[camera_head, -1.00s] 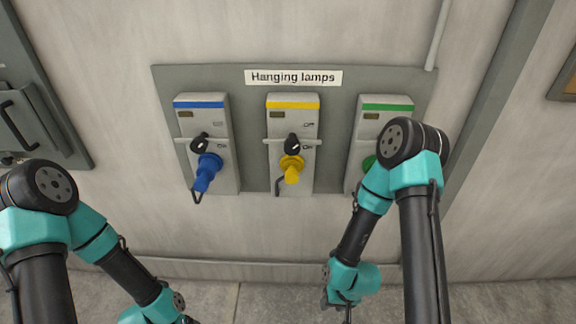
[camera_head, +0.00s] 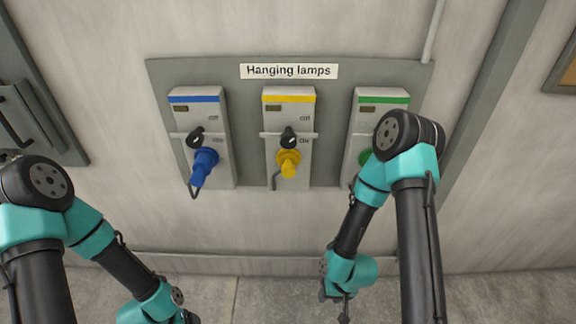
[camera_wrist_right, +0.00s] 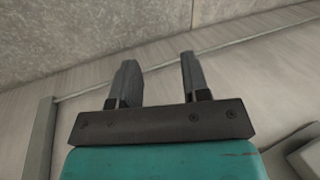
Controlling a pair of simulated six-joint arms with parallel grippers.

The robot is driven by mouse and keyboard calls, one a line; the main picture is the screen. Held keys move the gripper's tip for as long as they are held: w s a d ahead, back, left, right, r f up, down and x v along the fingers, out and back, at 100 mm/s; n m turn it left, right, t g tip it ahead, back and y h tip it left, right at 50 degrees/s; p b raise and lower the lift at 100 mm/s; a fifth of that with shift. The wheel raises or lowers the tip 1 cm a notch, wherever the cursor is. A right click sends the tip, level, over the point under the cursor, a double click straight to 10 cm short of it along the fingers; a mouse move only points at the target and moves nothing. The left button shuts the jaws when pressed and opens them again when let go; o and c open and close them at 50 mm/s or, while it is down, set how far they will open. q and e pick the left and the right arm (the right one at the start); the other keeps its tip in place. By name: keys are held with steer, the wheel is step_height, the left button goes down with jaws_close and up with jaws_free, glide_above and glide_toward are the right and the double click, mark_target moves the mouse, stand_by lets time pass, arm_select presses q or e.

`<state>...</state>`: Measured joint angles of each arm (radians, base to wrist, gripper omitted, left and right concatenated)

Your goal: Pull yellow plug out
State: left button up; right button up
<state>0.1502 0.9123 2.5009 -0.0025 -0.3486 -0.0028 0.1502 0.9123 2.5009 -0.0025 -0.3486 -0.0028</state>
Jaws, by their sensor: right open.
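The yellow plug (camera_head: 288,164) sits in the socket of the middle box (camera_head: 289,120), which has a yellow stripe. A black rotary switch (camera_head: 288,137) is just above the plug, and a dark cable hangs below it. My right gripper (camera_head: 339,302) is low, below and to the right of the plug and well apart from it. In the right wrist view its two fingers (camera_wrist_right: 157,82) are open with nothing between them. My left arm comes in at lower left; its gripper is cut off by the bottom edge.
A blue plug (camera_head: 203,167) sits in the left box, and a green plug (camera_head: 366,157) is mostly hidden behind my right arm. The boxes share a grey panel (camera_head: 245,170) labelled "Hanging lamps" (camera_head: 288,71). The wall below the panel is clear.

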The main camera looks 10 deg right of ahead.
steer(key=shift+o, duration=0.4)
steer(key=shift+o, duration=0.8)
steer(key=shift+w, duration=0.15)
steer(key=o, duration=0.3)
steer(key=w+a+r+t, duration=0.1)
steer(key=w, duration=0.1)
steer(key=w+a+r+t+h, duration=0.1)
steer(key=w+r+t, duration=0.1)
steer(key=w+a+r+t, duration=0.1)
steer(key=w, duration=0.2)
steer(key=shift+r, duration=0.4)
steer(key=m+t+h, duration=0.3)
steer(key=t+h, duration=0.4)
steer(key=t, duration=0.6)
glide_toward(288, 173)
steer(key=v, duration=0.5)
steer(key=shift+w+r, duration=0.15)
steer(key=shift+r, duration=0.1)
steer(key=x, duration=1.7)
steer(key=shift+w+d+f, duration=0.1)
steer(key=shift+w+f, duration=0.15)
steer(key=shift+f, duration=0.05)
